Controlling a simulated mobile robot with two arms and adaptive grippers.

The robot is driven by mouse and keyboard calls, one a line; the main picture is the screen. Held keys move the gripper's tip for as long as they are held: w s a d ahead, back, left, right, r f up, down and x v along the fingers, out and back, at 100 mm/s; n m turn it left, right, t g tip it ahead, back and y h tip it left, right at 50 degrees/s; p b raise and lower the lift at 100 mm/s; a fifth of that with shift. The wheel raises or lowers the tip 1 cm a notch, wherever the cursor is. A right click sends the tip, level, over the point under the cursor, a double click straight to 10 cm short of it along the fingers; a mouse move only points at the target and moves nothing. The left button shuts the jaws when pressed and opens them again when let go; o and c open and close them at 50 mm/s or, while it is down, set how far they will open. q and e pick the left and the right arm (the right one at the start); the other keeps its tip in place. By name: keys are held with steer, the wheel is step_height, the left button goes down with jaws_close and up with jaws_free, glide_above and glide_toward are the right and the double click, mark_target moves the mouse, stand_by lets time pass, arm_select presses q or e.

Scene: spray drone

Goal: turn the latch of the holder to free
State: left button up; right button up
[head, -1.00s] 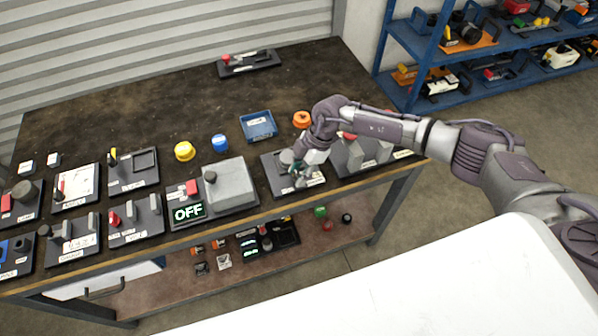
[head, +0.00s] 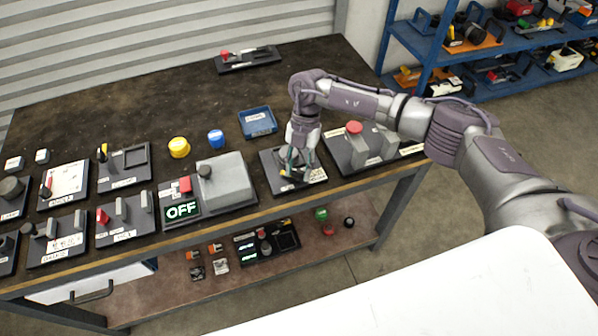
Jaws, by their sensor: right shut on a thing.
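The holder (head: 316,176) is a small black plate with a white label near the front edge of the workbench, right of the grey box. My right gripper (head: 293,172) comes down onto it from above, with its fingers closed at a small part there. I take this part to be the latch. The fingers cover most of it, so its angle cannot be told. My left gripper is not in view.
Right beside the holder is a black plate with a grey block and red button (head: 354,128). To its left is the grey box (head: 228,180) with an OFF display (head: 181,209). A blue tray (head: 258,123), blue knob (head: 216,139) and yellow knob (head: 179,147) lie behind.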

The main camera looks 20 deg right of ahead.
steer(key=n+h+b, duration=0.1)
steer(key=n, duration=0.1)
steer(key=n+b, duration=0.2)
steer(key=shift+w+a+f+h, duration=0.1)
steer(key=shift+h, duration=0.3)
steer(key=shift+n+g+h+b, duration=0.3)
steer(key=shift+n+h+b, duration=0.2)
steer(key=shift+n+b, duration=0.9)
steer(key=shift+n, duration=0.5)
steer(key=o, duration=1.2)
steer(key=shift+c, duration=0.2)
steer(key=v, duration=1.2)
steer(key=shift+a, duration=0.2)
